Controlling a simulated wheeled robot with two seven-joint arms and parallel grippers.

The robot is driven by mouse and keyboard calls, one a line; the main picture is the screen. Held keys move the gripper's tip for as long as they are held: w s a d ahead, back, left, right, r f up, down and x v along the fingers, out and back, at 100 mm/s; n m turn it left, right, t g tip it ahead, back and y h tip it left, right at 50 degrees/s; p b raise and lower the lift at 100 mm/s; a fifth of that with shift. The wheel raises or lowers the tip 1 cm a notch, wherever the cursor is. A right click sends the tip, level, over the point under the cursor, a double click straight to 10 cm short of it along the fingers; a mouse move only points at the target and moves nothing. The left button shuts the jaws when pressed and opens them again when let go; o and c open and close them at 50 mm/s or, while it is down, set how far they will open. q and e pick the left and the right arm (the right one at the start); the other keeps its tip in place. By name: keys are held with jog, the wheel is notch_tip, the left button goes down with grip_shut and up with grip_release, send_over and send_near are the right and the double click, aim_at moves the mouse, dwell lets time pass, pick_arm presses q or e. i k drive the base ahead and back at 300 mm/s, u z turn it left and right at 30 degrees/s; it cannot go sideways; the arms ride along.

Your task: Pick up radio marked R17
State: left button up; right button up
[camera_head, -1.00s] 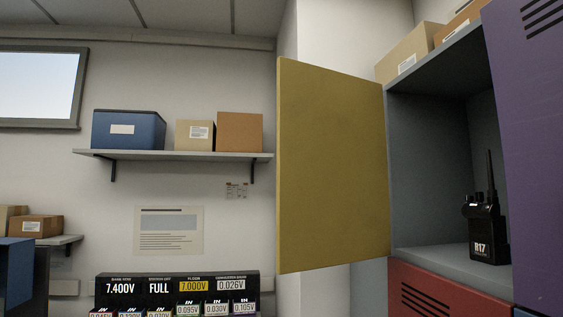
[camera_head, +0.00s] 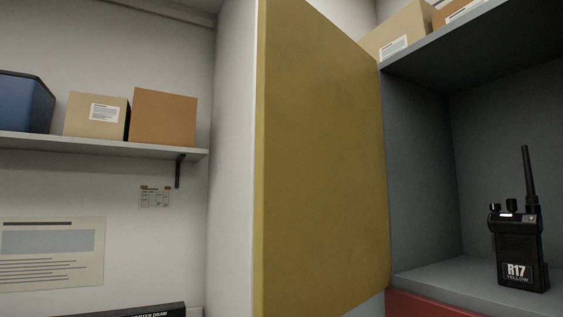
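The black radio marked R17 (camera_head: 518,245) stands upright on the floor of an open grey locker compartment (camera_head: 420,150) at the right. Its label reads "R17 YELLOW" and its antenna points up. The compartment's yellow door (camera_head: 320,160) is swung open to the left of the opening. Neither of my grippers shows in the head view.
A red locker front (camera_head: 425,304) lies below the compartment. Cardboard boxes (camera_head: 395,32) sit on top of the locker. A wall shelf (camera_head: 120,146) at the left holds a blue bin (camera_head: 25,103) and two boxes. The space around the radio inside the compartment is clear.

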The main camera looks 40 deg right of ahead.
aim_at(520, 264)
jog(key=i, duration=1.55)
jog(key=z, duration=3.7)
jog(key=k, duration=0.55)
jog(key=z, duration=1.15)
jog(key=i, duration=0.7)
jog(key=u, duration=0.5)
